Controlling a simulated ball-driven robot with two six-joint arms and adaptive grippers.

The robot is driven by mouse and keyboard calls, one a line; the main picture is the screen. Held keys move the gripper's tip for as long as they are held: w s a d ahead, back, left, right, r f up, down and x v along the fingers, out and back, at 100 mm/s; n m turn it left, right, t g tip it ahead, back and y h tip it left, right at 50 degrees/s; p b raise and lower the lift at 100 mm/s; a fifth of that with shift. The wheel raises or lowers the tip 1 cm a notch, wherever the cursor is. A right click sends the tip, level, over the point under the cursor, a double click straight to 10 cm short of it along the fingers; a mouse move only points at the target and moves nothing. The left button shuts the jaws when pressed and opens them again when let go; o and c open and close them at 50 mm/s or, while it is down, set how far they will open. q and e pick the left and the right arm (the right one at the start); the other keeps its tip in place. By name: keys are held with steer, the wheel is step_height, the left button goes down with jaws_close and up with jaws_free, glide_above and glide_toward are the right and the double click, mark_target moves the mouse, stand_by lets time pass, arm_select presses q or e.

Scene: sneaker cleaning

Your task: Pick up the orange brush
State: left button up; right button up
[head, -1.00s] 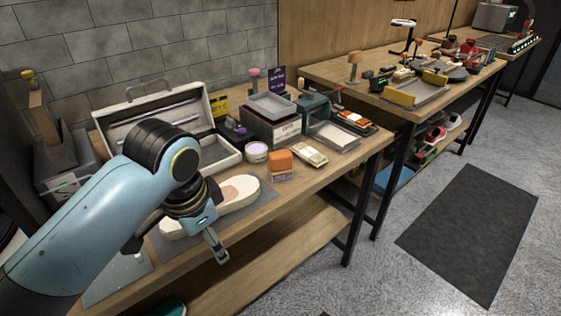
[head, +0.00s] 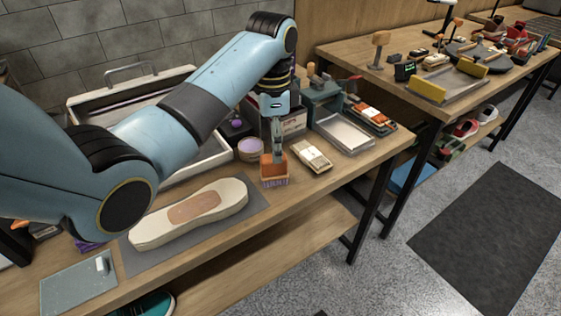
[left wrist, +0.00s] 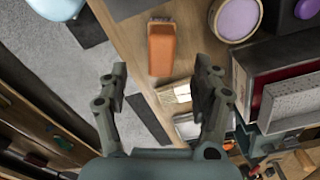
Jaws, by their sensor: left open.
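The orange brush (head: 273,180) stands on the wooden bench, an orange block on top with purple bristles below. It also shows in the left wrist view as an orange block (left wrist: 161,50), just ahead of the fingertips. My left gripper (head: 277,148) points down over the brush, its fingers overlapping the brush top in the head view. In the left wrist view the left gripper (left wrist: 162,76) is open and empty, with its fingers apart. I cannot tell whether a finger touches the brush. My right gripper is not in view.
A beige brush (head: 311,155) lies right of the orange brush, and a round tub (head: 250,149) stands to its left. A cream shoe sole (head: 235,194) lies on a grey mat (head: 136,264). A metal tray (head: 372,145) sits farther right. The bench's front edge is close.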

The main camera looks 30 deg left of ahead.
mark_target(274, 170)
arm_select(q)
step_height(274, 170, down, 3)
steer(key=shift+s+r, duration=0.1)
steer(key=shift+s, duration=0.05)
steer(key=shift+f, duration=0.45)
steer(key=f, duration=0.4)
steer(key=shift+w+f, duration=0.2)
steer(key=shift+f, duration=0.55)
steer(key=shift+c, duration=1.1)
steer(key=c, duration=0.4)
jaws_close()
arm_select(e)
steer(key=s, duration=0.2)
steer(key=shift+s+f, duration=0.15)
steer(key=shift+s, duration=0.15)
